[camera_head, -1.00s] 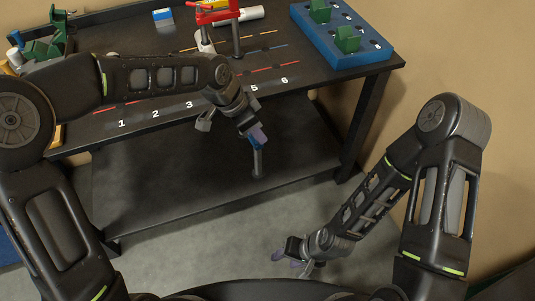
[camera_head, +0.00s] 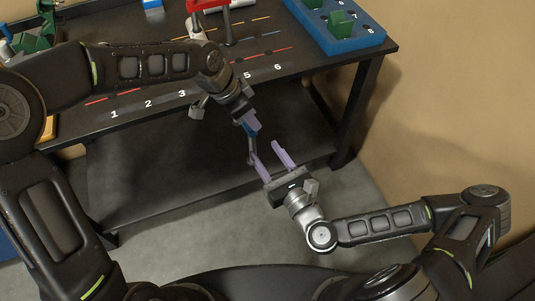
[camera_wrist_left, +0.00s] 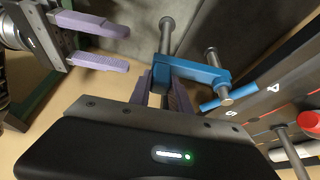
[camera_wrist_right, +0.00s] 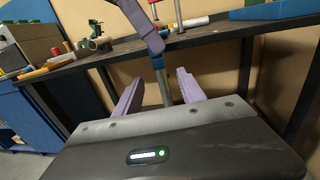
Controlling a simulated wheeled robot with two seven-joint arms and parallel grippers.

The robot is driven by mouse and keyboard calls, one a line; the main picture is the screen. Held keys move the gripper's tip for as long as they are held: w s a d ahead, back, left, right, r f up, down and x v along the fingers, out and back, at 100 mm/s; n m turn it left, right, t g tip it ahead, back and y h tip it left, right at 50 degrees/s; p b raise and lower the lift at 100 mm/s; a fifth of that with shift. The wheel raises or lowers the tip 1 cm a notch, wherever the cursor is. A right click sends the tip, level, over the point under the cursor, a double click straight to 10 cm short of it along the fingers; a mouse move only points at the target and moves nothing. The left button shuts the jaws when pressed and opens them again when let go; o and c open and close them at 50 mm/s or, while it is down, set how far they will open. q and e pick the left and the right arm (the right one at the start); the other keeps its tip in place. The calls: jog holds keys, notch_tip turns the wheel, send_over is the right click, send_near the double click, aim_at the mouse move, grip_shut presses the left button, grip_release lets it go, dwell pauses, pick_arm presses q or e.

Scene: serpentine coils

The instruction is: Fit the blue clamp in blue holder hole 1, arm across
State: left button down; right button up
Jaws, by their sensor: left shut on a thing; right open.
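The blue clamp (camera_head: 252,128) is in my left gripper (camera_head: 248,124), in front of the table edge. In the left wrist view the clamp (camera_wrist_left: 190,70) shows a blue arm, a grey post and a crosswise pin, gripped between purple fingers. My right gripper (camera_head: 266,152) is open, its fingers pointing up at the clamp from below. In the right wrist view the clamp's grey post (camera_wrist_right: 163,88) appears between the open fingers; contact cannot be told. The blue holder (camera_head: 358,45) is at the table's back right, cut by the frame top; hole 1 is not visible.
A red clamp (camera_head: 226,30) stands near the table's back middle. The dark table (camera_head: 150,110) has numbered coloured lines. A lower shelf (camera_head: 190,180) lies beneath. Green parts (camera_head: 35,42) sit at the left.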

pick_arm(q)
jog(key=shift+r, duration=0.1)
pick_arm(e)
jog(key=x, duration=1.2)
grip_shut()
dwell(0.5)
dwell(1.0)
pick_arm(q)
jog(key=c, duration=1.1)
grip_release()
jog(key=v, duration=1.2)
